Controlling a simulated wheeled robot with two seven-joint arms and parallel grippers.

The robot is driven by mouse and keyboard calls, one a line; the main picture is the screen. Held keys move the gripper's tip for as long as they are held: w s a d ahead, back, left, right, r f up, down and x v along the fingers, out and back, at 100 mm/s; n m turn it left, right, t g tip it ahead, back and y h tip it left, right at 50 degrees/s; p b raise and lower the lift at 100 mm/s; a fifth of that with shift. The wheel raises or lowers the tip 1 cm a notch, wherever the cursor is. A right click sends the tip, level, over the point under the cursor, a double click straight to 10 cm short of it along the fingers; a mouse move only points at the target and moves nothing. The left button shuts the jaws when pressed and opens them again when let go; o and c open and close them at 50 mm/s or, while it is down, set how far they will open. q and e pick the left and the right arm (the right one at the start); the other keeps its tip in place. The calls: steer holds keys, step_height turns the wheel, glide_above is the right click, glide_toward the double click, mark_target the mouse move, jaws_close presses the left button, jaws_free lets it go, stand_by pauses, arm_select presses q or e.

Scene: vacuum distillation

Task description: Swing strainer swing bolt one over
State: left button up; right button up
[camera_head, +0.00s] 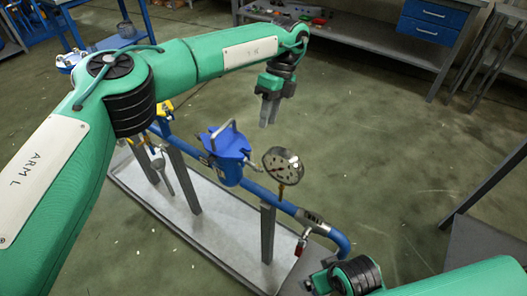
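The strainer (229,170) is a blue pot with a flat blue lid and a grey bar handle (222,133) on top, set in the blue pipe line. Its swing bolts are too small to tell apart, and some of its rim detail is unclear. My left gripper (268,122) hangs fingers down, above and to the right of the strainer lid in the picture, apart from it. Its two grey fingers look close together with nothing seen between them; the gap is unclear.
The blue pipe (252,187) runs on grey posts over a pale tray (222,225). A red tag or lock (300,246) hangs near its right end. A workbench (365,42) stands behind; open floor lies between.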

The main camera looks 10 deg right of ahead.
mark_target(256, 167)
arm_select(q)
steer(key=x, duration=1.3)
steer(key=shift+a, duration=0.1)
steer(key=shift+c, duration=0.2)
steer(key=shift+r, duration=0.1)
jaws_close()
steer(key=shift+w+a+r+m+g+h, duration=0.15)
steer(key=shift+w+r+g+h, duration=0.1)
steer(key=shift+g+h, duration=0.2)
steer(key=shift+w+a+r+m+g+h, duration=0.15)
steer(key=shift+r+g+h, duration=0.15)
steer(key=shift+g, duration=0.25)
